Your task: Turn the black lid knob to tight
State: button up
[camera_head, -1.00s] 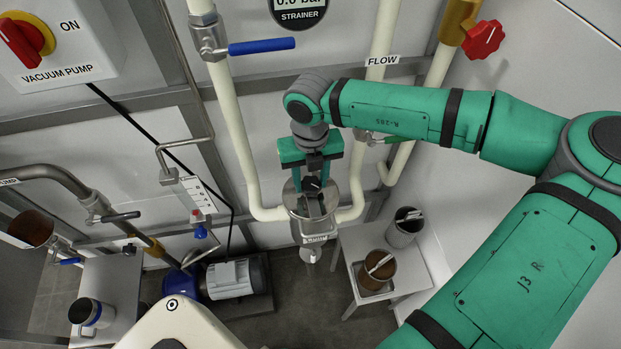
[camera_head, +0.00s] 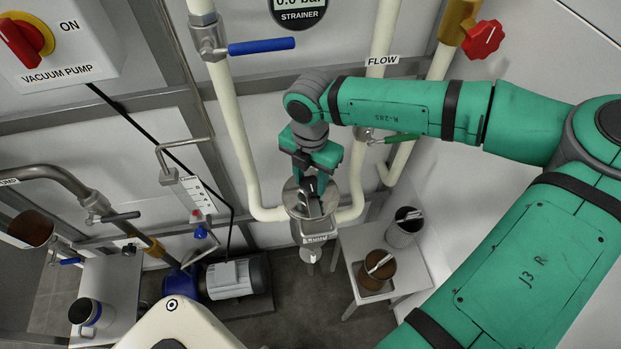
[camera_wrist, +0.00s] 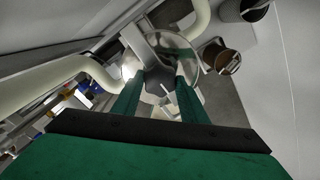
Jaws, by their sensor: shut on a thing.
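The strainer (camera_head: 291,196) is a round metal housing with a shiny lid, set between two cream pipes at the centre of the head view. Its black lid knob (camera_wrist: 154,82) shows in the wrist view between my two green fingers, over the shiny lid (camera_wrist: 178,50). My gripper (camera_head: 311,190) points down at the lid from above and is shut on the knob. In the head view the fingers and wrist hide most of the knob. The lid's marking for tight cannot be read.
A blue-handled valve (camera_head: 262,46) is on the pipe above left, and a green-handled valve (camera_head: 398,139) is close behind my wrist. A small white table (camera_head: 350,246) to the right holds a brown-filled cup (camera_head: 379,266) and a metal cup (camera_head: 404,228). A pump motor (camera_head: 234,278) sits below left.

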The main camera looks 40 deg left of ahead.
aim_at(310, 184)
jog(key=shift+m, duration=0.3)
dwell(0.4)
jog(key=o, duration=1)
jog(key=shift+o, duration=0.2)
notch_tip(310, 184, up, 11)
jog(key=shift+s+f, duration=0.1)
jog(key=shift+f, duration=0.05)
